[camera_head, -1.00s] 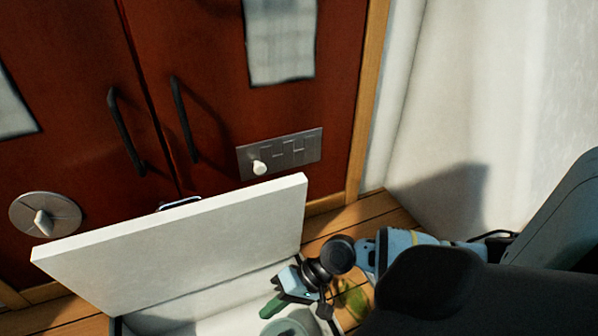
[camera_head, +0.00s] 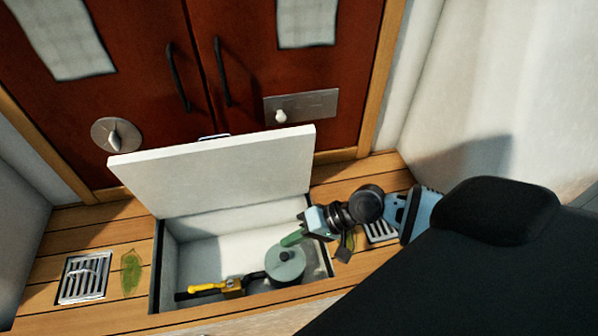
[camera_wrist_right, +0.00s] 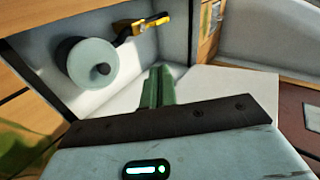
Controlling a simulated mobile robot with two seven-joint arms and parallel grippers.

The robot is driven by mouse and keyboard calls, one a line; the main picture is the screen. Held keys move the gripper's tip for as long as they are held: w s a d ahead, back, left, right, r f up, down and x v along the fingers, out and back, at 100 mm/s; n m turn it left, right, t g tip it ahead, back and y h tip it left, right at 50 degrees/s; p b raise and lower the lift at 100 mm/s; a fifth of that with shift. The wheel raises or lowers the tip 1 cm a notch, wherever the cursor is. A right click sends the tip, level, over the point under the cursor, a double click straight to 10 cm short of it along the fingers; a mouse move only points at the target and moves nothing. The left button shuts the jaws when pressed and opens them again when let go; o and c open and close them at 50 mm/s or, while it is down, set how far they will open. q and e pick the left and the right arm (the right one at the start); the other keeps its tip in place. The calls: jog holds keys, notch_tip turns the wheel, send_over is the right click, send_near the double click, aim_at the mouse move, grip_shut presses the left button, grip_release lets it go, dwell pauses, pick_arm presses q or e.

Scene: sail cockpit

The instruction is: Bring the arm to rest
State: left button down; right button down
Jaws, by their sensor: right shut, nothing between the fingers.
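My right gripper (camera_head: 292,239) has green fingers that are shut with nothing between them. It is at the right end of an open floor locker (camera_head: 190,250), above and close beside a grey-green round pot-like thing (camera_head: 287,268) inside. The right wrist view also shows the shut fingers (camera_wrist_right: 158,87) in front of the pale locker wall. My right arm comes in from the right in the head view, and a dark arm link hides the lower right. My left gripper is not in view.
The locker's white lid (camera_head: 215,172) stands open against red cabinet doors (camera_head: 300,70). A yellow-handled tool (camera_head: 207,287) lies in the locker. A drain grate (camera_head: 84,277) and a leaf (camera_head: 131,271) are on the wooden floor at left. A pale wall rises at right.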

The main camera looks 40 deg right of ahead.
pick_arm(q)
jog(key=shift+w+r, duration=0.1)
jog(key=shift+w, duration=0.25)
